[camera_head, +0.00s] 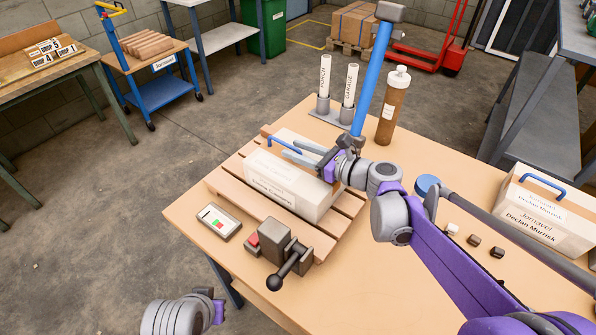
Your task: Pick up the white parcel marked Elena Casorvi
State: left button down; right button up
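The white parcel (262,180) marked Elena Casorvi lies on a slatted wooden rack on the bench. A blue handle (283,146) stands on its top. My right gripper (290,150) is over the parcel's top, just right of the handle. Its two grey fingers point left and look spread apart, with nothing seen between them. I cannot tell whether a fingertip touches the handle. The gripper and wrist hide the parcel's right upper part.
A second white parcel (545,215), marked Declan Murrisk, stands at the right. A blue-shafted hammer-like tool (371,80), a brown bottle (392,108) and two labelled tubes stand behind the rack (228,188). A dark clamp (277,245) and a small display device (219,221) sit in front.

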grip_shut()
dwell(1.2)
